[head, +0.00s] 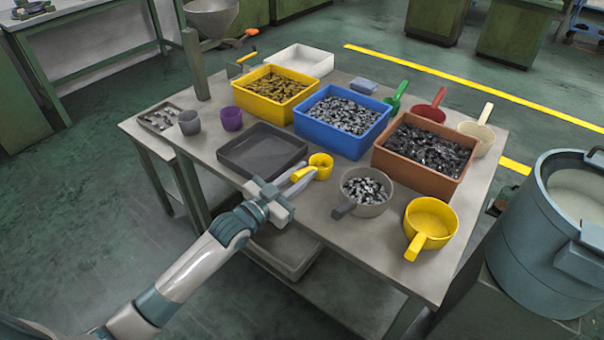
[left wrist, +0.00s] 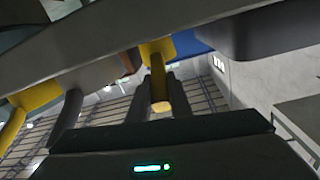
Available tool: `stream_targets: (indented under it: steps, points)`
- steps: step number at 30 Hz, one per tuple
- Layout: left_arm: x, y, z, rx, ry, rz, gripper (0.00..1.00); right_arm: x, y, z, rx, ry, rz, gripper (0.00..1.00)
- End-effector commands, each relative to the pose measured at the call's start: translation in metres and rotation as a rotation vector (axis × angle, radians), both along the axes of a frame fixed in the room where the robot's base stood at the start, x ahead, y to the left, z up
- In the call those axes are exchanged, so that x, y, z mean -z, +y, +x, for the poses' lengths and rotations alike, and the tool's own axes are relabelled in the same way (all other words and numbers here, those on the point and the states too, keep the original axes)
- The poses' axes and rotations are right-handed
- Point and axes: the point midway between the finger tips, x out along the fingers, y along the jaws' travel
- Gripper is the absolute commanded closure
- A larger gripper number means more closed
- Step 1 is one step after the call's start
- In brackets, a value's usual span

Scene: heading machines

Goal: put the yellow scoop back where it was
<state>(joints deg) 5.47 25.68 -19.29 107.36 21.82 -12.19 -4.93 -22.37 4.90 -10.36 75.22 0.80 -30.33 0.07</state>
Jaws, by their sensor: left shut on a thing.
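My left gripper (head: 297,181) is shut on the handle of the small yellow scoop (head: 321,162), near the table's front edge. In the left wrist view the yellow handle (left wrist: 160,80) sits between the dark fingers. Whether the scoop's cup touches the table I cannot tell. A larger yellow scoop (head: 432,217) rests empty at the front right of the table, its handle towards me; it also shows in the left wrist view (left wrist: 36,95). My right gripper is not in view.
The dark empty tray (head: 262,151) lies left of the held scoop, the grey scoop (head: 366,207) with metal parts right of it. Behind are the yellow bin (head: 262,107), blue bin (head: 341,145) and brown bin (head: 403,178). Green, red and cream scoops (head: 476,143) stand beyond.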

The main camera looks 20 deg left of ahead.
Motion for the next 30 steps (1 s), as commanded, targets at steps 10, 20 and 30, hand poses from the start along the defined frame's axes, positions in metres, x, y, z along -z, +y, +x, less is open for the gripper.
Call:
stream_targets:
  steps: [10, 20, 30]
  points:
    - [0.002, -0.0001, 0.0001, 0.0, -0.001, 0.0, 1.0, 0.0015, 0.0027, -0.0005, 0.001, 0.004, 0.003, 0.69]
    - [0.0027, 0.0, 0.0, 0.0, 0.0, 0.0, 0.63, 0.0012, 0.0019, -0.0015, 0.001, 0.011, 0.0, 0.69]
    - [0.0015, 0.0032, -0.0074, 0.0, 0.001, 0.0, 0.63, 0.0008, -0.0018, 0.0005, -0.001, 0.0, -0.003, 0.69]
